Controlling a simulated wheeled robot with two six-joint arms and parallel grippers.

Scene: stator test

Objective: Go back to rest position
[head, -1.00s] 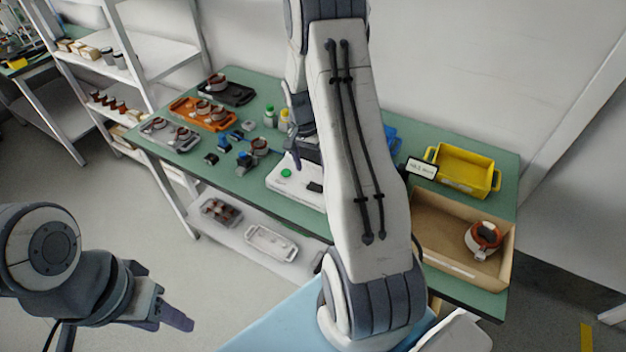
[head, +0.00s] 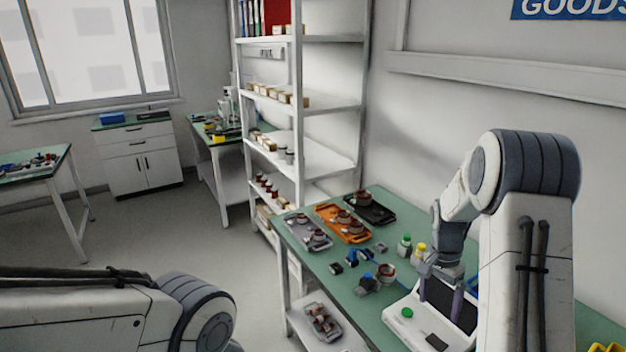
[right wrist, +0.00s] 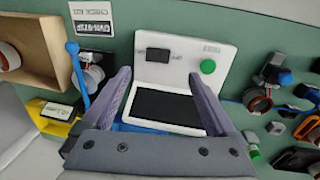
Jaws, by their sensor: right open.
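My right gripper (head: 447,292) hangs over the white tester (head: 393,318) with its dark screen and green button. In the right wrist view the gripper (right wrist: 160,74) is open, with nothing between its purple fingers. The tester (right wrist: 184,62) lies beyond and between the fingers, its dark screen framed by them. My left arm shows only as links at the lower left of the head view; its gripper is out of view.
The green bench (head: 350,262) carries a grey tray (head: 318,243), an orange tray (head: 353,236) and a black tray (head: 383,213) with copper-coloured parts. Small bottles (head: 404,246) stand near the right arm. A cardboard box (right wrist: 49,48) shows in the wrist view. White shelving (head: 322,158) stands behind.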

